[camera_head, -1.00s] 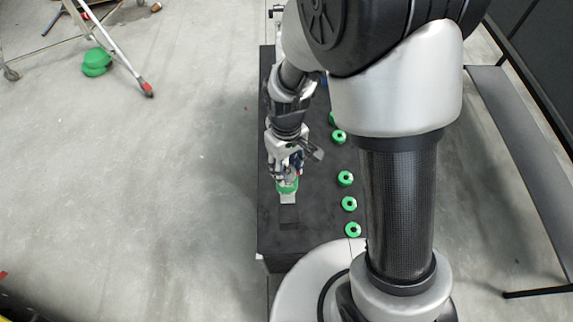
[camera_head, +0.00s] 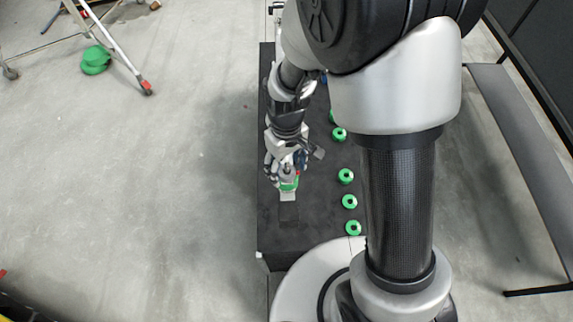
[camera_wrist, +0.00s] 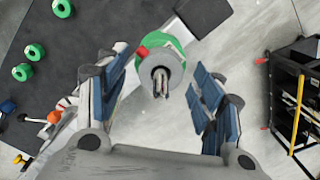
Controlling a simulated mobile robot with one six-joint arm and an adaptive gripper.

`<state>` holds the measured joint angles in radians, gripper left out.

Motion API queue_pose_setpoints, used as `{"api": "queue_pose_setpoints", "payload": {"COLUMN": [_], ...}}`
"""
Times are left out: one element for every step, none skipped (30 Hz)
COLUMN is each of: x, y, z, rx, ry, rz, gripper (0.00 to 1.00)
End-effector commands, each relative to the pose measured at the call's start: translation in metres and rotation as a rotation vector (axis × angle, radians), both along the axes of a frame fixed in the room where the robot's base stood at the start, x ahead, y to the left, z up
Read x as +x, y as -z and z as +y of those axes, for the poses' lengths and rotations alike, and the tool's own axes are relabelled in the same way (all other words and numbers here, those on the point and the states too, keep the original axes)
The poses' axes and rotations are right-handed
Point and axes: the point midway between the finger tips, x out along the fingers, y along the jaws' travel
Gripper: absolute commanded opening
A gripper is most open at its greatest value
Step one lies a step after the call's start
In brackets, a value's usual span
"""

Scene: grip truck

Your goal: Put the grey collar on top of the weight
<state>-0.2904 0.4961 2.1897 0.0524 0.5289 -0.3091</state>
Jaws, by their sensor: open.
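A grey collar (camera_wrist: 162,63) with a red tab sits over the green weight (camera_wrist: 173,45) in the wrist view, around a metal post with a split tip. The collar looks to be resting on the weight; the contact is partly hidden. My gripper (camera_wrist: 165,93) is open, with its blue-padded fingers apart on either side of the collar and clear of it. In the head view my gripper (camera_head: 286,171) is above the green weight (camera_head: 288,186), which stands on a light grey block (camera_head: 288,197) on the black table.
Several green weights (camera_head: 349,201) stand in a row along the right side of the black table (camera_head: 275,235). More show at upper left in the wrist view (camera_wrist: 22,72). A dark shelf rack (camera_wrist: 300,95) stands at right there. A ladder (camera_head: 115,50) stands on the floor.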

Motion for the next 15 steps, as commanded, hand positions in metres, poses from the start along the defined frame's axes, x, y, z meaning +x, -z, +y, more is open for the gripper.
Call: {"api": "queue_pose_setpoints", "payload": {"x": [0.0,0.0,0.0,0.0,0.0,0.0,0.0,0.001,0.001,0.002,0.002,0.003,0.004,0.004,0.005], "y": [0.0,0.0,0.0,0.0,0.0,-0.001,-0.002,-0.003,-0.006,-0.01,-0.014,-0.02,-0.026,-0.032,-0.041], "z": [0.0,0.0,0.0,0.0,0.0,0.0,0.0,0.0,0.0,0.0,0.0,0.0,0.0,0.0,0.0], "rx": [0.0,0.0,0.0,0.0,0.0,0.001,0.001,0.001,0.001,0.001,0.001,0.002,0.002,0.001,0.002], "ry": [0.0,0.0,0.0,0.0,0.0,0.0,0.0,0.0,0.0,0.0,0.0,0.0,0.0,0.0,0.0], "rz": [0.0,0.0,0.0,0.0,0.0,-0.001,-0.001,-0.002,-0.002,-0.003,-0.004,-0.005,-0.007,-0.006,-0.008], "gripper": [0.61,0.61,0.61,0.61,0.61,0.61,0.61,0.61,0.61,0.61,0.61,0.61,0.61,0.61,0.61]}}
